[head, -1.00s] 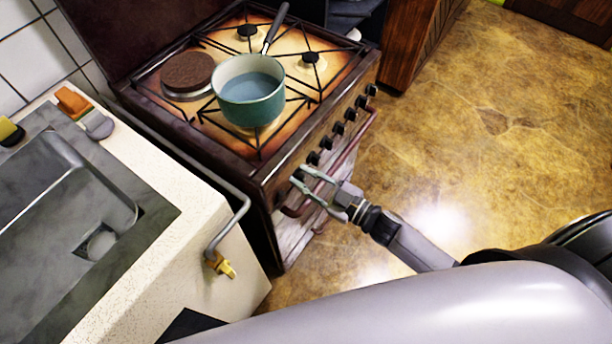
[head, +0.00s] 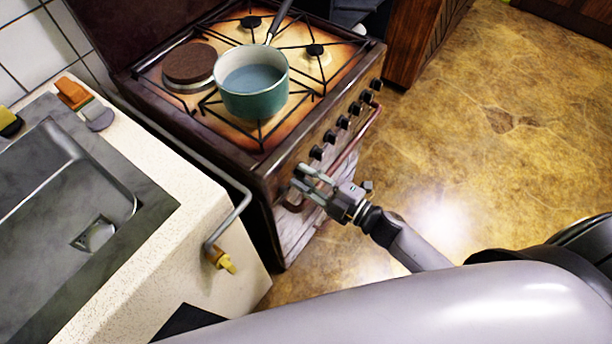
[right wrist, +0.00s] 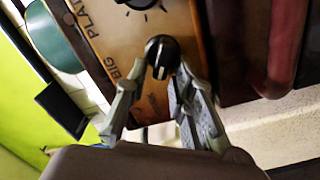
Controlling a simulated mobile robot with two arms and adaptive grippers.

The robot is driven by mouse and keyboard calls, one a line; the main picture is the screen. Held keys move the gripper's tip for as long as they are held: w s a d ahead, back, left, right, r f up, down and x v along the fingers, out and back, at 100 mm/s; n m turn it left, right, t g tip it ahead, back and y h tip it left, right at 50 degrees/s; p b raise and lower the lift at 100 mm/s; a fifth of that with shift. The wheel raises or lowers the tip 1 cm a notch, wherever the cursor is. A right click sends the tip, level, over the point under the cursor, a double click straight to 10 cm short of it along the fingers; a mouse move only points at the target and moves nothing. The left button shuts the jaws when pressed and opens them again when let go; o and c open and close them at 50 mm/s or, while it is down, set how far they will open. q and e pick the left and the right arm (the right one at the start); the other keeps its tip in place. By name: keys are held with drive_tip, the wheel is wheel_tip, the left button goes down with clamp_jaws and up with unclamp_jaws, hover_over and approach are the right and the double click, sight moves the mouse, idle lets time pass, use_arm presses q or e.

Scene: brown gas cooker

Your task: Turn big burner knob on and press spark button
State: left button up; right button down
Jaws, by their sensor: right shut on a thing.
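The cooker's front panel (head: 345,125) carries a row of black knobs. In the right wrist view the end knob (right wrist: 162,57), black with a white pointer line, sits beside the printed word "BIG". My right gripper (head: 301,178) is at the near left end of the panel. In the right wrist view its two grey fingers (right wrist: 155,82) are on either side of this knob and shut on it. A small dark mark shows on the panel between the fingers; I cannot make out a spark button. My left gripper is not in view.
A teal pot (head: 252,90) stands on the cooker top beside a brown round plate (head: 190,64). An oven rail (head: 352,145) runs below the knobs. A grey pipe with a yellow valve (head: 220,260) is left of the cooker. The floor at the right is clear.

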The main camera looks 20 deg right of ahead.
drive_tip(key=shift+w+d+r, duration=0.1)
drive_tip(key=shift+w+r, duration=0.05)
drive_tip(key=shift+r, duration=0.1)
idle(0.3)
drive_tip(key=c, duration=1.7)
unclamp_jaws()
drive_tip(key=shift+o, duration=0.3)
drive_tip(key=shift+f, duration=0.15)
drive_tip(key=v, duration=1.2)
drive_tip(key=shift+c, duration=0.2)
